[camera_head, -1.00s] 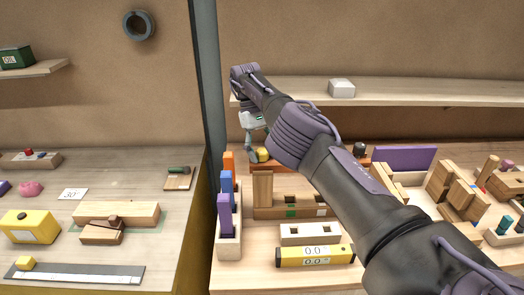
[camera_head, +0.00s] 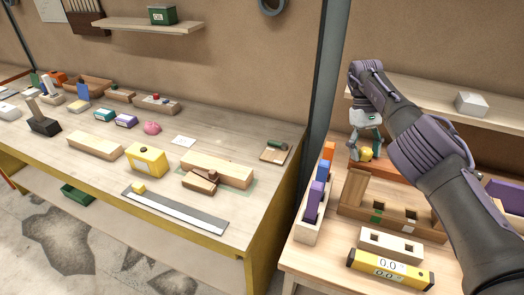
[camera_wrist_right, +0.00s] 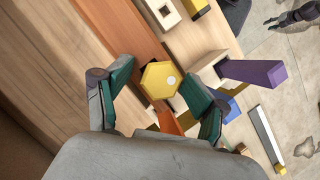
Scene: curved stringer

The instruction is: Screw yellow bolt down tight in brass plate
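The yellow bolt's hexagonal head (camera_wrist_right: 160,80) shows in the right wrist view, between the teal-padded fingers of my right gripper (camera_wrist_right: 158,74). The fingers stand apart on either side of the head, with a small gap at the left one; contact at the right one is unclear. In the head view my right gripper (camera_head: 366,142) points down at the yellow bolt (camera_head: 366,154) over an orange-brown board (camera_head: 390,170). The brass plate cannot be clearly made out; the bolt's shank is hidden. A dark, small gripper, seemingly my left (camera_wrist_right: 296,18), is at the wrist view's upper right.
A rack with orange, blue and purple pieces (camera_head: 308,222) stands left of the right gripper. A wooden block with holes (camera_head: 404,218) and a yellow level (camera_head: 390,270) lie in front. A shelf (camera_head: 430,105) is behind. Another bench (camera_head: 80,115) stands left.

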